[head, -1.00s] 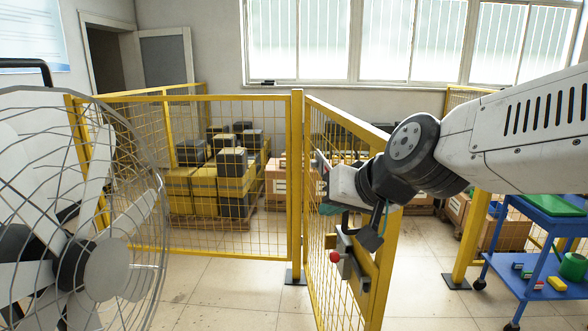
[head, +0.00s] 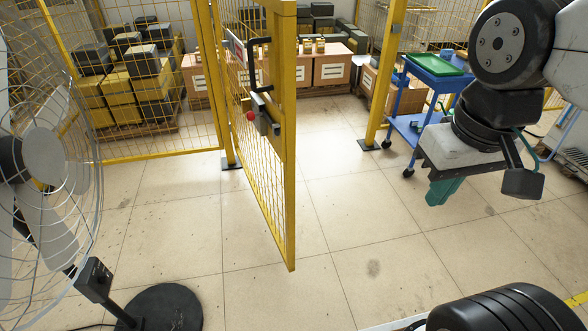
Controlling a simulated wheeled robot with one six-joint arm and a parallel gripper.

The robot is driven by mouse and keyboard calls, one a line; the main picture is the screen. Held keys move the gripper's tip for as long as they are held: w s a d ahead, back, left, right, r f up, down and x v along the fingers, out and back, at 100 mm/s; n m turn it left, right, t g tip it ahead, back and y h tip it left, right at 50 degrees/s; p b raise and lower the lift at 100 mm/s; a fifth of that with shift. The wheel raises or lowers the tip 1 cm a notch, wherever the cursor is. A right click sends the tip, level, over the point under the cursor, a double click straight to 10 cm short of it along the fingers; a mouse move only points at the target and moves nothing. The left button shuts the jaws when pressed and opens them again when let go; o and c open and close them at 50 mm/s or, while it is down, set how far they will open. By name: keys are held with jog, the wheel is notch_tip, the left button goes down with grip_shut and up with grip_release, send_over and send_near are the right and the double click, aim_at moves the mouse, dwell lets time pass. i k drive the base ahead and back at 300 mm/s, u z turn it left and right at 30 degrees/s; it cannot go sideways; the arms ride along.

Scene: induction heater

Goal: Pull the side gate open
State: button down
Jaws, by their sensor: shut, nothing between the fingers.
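The side gate (head: 288,180), a yellow frame with wire mesh, stands swung open toward me in the middle of the head view. A black handle (head: 260,63) and a latch with a red knob (head: 263,115) are on its free edge post. My gripper (head: 440,190) is to the right of the gate, clear of the handle and touching nothing that I can see. Its teal fingers are together and empty, pointing down.
A fan (head: 45,160) with a round black base (head: 163,308) stands at the left. A blue cart (head: 408,100) with a green tray is beyond the gate, right of the gateway. Cartons (head: 330,68) and stacked boxes are inside the fence. Floor between gate and cart is clear.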

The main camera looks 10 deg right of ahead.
aim_at(281, 20)
jog(key=z, duration=0.8)
jog(key=i, duration=0.8)
jog(key=u, duration=0.9)
